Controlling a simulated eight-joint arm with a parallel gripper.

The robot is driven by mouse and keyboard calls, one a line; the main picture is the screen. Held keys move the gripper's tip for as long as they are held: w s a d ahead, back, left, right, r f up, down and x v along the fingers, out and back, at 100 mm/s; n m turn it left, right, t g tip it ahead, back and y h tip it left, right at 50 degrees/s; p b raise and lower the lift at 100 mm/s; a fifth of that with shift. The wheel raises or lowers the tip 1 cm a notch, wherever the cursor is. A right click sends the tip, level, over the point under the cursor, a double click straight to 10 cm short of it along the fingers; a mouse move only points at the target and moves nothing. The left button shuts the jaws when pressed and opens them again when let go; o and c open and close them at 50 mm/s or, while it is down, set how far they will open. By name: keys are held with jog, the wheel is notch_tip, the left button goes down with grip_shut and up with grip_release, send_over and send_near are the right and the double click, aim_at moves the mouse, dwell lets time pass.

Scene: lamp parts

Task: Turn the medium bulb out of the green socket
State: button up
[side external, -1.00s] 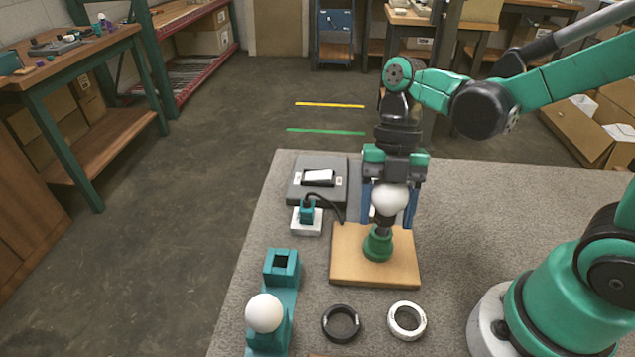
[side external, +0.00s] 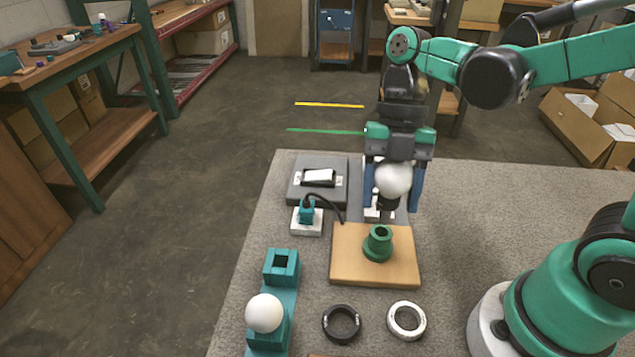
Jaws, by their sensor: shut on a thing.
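The medium bulb (side external: 394,180) is a white globe with a dark base. My gripper (side external: 394,186) is shut on it, with a blue finger on each side of the globe. The bulb is upright, above and slightly behind the green socket (side external: 378,243), and apart from it. The socket stands on a tan wooden board (side external: 348,267), and its round opening shows empty.
Another white bulb (side external: 264,313) sits in a teal holder (side external: 283,268) at front left. A black ring (side external: 341,324) and a white ring (side external: 407,320) lie in front of the board. A grey switch box (side external: 318,179) and a plug block (side external: 307,220) stand behind left.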

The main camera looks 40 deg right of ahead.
aim_at(397, 165)
jog(key=shift+r, duration=0.1)
jog(key=shift+r, duration=1.9)
